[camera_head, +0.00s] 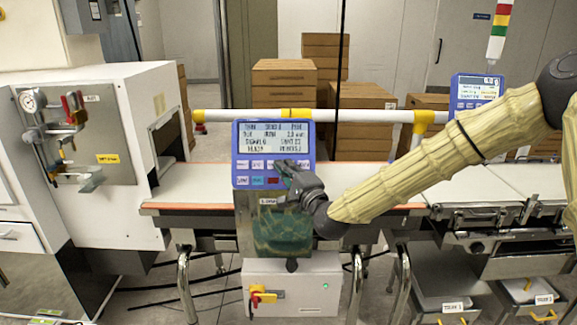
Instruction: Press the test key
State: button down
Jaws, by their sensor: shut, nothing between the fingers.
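A blue control panel (240,142) faces me near the middle of the view, with a pale text display (270,137) above two rows of small keys (257,164). The key labels are too small to read, so I cannot tell which one is the test key. My gripper (284,167) is shut and empty, its tips over the right-hand part of the key rows. It hides some keys there. I cannot tell whether the tips touch a key.
A conveyor belt (190,178) runs behind the panel. A grey box with a red and yellow switch (262,296) hangs below. A white machine (110,215) stands left. A second blue panel (472,92) and signal tower (497,30) stand right, with boxes (285,77) behind.

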jog(key=shift+w+f, duration=0.1)
jog(key=shift+f, duration=0.05)
jog(key=shift+w+b, duration=0.25)
jog(key=shift+b, duration=0.05)
jog(key=shift+w+f, duration=0.2)
jog(key=shift+w, duration=0.15)
dwell(0.9)
jog(key=shift+s, duration=0.15)
jog(key=shift+s+r, duration=0.35)
jog(key=shift+s, duration=0.25)
jog(key=shift+s+r, duration=0.4)
jog(key=shift+s, duration=0.35)
jog(key=shift+s+r, duration=0.35)
jog(key=shift+s, duration=0.35)
jog(key=shift+s+r, duration=0.4)
jog(key=shift+s, duration=0.35)
jog(key=s+r, duration=0.2)
jog(key=s, duration=0.3)
jog(key=shift+s+r+p, duration=0.2)
jog(key=shift+r+p, duration=0.1)
jog(key=shift+r, duration=0.05)
